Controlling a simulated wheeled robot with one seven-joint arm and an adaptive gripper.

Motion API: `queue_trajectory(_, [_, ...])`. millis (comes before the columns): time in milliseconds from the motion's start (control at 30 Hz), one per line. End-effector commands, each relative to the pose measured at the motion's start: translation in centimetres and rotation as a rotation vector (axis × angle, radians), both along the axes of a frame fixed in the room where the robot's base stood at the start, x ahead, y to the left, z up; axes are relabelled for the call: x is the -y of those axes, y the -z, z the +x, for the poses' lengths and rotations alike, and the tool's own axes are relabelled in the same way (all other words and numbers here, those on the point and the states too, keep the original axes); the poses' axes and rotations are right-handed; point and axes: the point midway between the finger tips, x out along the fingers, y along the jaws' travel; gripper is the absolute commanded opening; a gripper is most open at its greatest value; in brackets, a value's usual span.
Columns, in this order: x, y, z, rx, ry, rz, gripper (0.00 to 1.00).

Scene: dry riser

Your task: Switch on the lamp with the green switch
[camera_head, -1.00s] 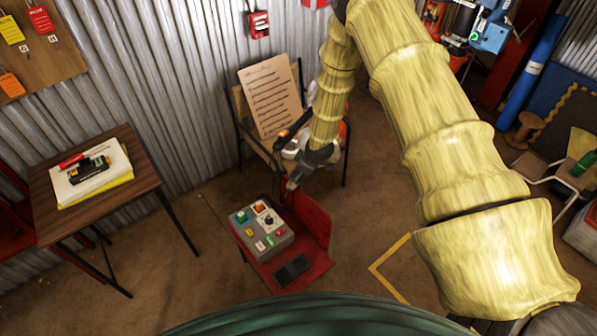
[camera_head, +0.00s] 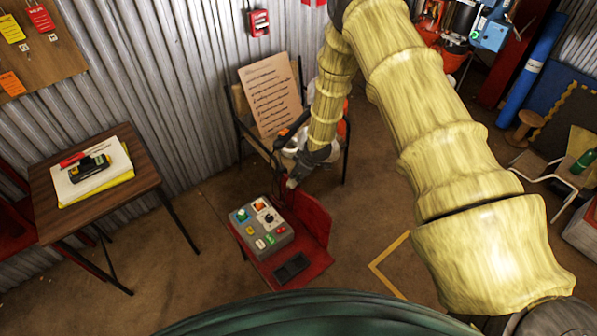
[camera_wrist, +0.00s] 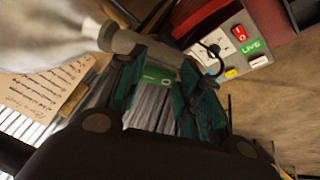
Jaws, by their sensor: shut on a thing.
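A green switch (camera_wrist: 157,77) with white marks shows between my fingers in the wrist view, on a grey body. The body lies against a pale, rounded, blurred thing (camera_wrist: 50,35), perhaps part of the lamp; I cannot tell. My gripper (camera_wrist: 163,92) has teal finger pads on either side of the grey body and is shut on it. In the head view my gripper (camera_head: 293,182) is above the back edge of the switch box (camera_head: 262,226). The head view does not show the green switch in my fingers.
The switch box, with a socket and coloured switches, sits on a red chair (camera_head: 312,222); it also shows in the wrist view (camera_wrist: 222,48). Behind my arm a chair holds a written sheet (camera_head: 270,93). A wooden table (camera_head: 145,165) stands left. Floor between is clear.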

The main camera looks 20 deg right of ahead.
Motion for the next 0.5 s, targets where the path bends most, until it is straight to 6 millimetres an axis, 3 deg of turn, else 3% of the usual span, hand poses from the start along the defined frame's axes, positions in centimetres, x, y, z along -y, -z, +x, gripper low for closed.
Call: queue_trajectory(500, [-0.32,0.58,-0.3,-0.07,0.0,0.07,0.12])
